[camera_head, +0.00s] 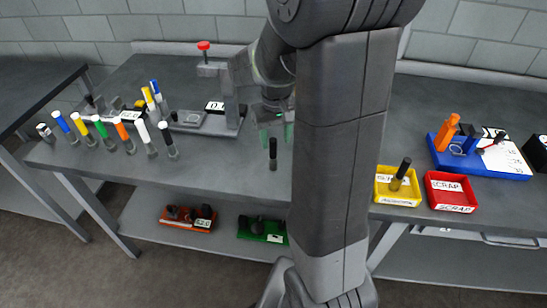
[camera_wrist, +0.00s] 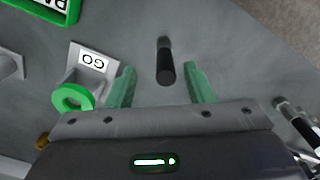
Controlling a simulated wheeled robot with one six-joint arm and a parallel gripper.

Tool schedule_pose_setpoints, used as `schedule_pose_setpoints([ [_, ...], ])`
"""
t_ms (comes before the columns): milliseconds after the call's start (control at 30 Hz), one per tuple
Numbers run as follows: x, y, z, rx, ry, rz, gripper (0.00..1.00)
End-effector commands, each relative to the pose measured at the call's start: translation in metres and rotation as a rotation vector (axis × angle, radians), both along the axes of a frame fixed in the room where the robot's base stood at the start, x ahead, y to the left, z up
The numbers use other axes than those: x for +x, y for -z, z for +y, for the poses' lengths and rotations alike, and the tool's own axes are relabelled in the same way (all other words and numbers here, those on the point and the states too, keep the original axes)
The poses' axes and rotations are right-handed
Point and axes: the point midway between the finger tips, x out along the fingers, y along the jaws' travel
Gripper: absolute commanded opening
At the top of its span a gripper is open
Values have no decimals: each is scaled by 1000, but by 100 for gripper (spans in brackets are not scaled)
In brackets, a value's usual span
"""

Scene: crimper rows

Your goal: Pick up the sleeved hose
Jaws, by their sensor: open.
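A short hose (camera_head: 273,154) with a black upper part and a grey lower end stands upright on the bench, just in front of my gripper (camera_head: 275,134). In the wrist view the hose (camera_wrist: 166,62) shows between and beyond the two green fingers of my gripper (camera_wrist: 159,74). Another black-topped piece with a brownish lower part (camera_head: 399,176) stands tilted in the yellow tray (camera_head: 398,200). I cannot tell from the pictures which one counts as sleeved.
Several hoses with coloured tops (camera_head: 103,130) stand in a row at the left. A press with a red knob (camera_head: 204,46) stands behind them. A red SCRAP tray (camera_head: 451,208) and a blue tray (camera_head: 510,171) are at the right. A green ring (camera_wrist: 72,98) is close left of my gripper.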

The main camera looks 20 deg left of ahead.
Motion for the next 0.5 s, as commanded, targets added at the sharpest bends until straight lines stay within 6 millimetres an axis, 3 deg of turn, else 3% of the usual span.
schedule_pose_setpoints([
  [333, -4, 42, 5, -3, 0, 3, 48],
  [500, -4, 53, 5, -1, 0, 1, 48],
])
